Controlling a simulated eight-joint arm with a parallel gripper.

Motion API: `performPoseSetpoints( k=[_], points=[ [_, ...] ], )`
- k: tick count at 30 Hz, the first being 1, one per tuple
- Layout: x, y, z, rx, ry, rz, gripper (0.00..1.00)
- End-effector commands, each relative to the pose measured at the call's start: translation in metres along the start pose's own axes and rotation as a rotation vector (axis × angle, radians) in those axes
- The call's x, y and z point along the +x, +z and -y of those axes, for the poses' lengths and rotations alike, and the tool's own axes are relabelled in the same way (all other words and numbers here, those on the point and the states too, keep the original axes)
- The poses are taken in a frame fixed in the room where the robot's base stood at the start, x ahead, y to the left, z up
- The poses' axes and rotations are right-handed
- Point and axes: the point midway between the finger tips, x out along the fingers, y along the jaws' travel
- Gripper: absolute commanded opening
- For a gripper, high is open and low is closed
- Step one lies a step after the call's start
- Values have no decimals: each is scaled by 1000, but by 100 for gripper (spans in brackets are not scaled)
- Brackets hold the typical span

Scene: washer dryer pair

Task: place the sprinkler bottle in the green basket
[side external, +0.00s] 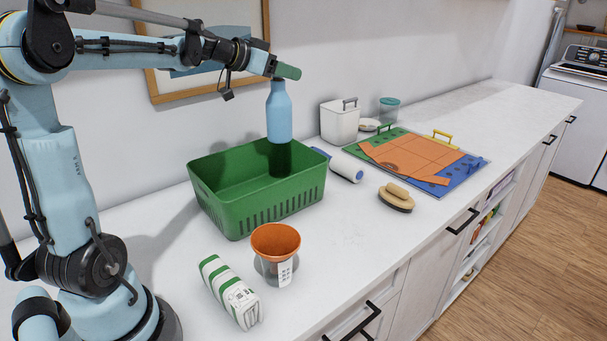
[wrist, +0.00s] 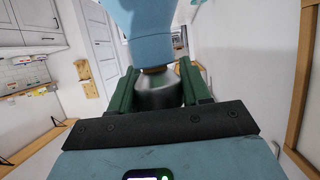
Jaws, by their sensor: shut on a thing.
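The sprinkler bottle (side external: 279,112) is light blue and hangs nearly upright below my gripper (side external: 286,70). It is over the right part of the green basket (side external: 252,208) in the side view. A dark patch shows on the basket's inside just below the bottle; I cannot tell how far the bottle's base is from the basket. In the wrist view my green fingers (wrist: 160,88) are shut around the grey neck (wrist: 158,94) of the bottle, and its blue body (wrist: 150,32) extends beyond them. The basket is not visible in the wrist view.
The wall is behind.

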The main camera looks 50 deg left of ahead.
Motion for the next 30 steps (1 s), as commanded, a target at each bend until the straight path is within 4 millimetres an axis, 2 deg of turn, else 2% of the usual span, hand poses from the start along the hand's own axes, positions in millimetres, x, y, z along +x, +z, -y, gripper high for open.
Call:
performPoseSetpoints(
  k=[9, 17, 24, 30],
  points=[
    [15, 36, 0, 0, 0, 0, 0],
    [24, 57, -1, 0, 0, 0, 0],
    [38, 91, -1, 0, -1, 0, 0],
    [44, 104, -1, 0, -1, 0, 0]
  ],
)
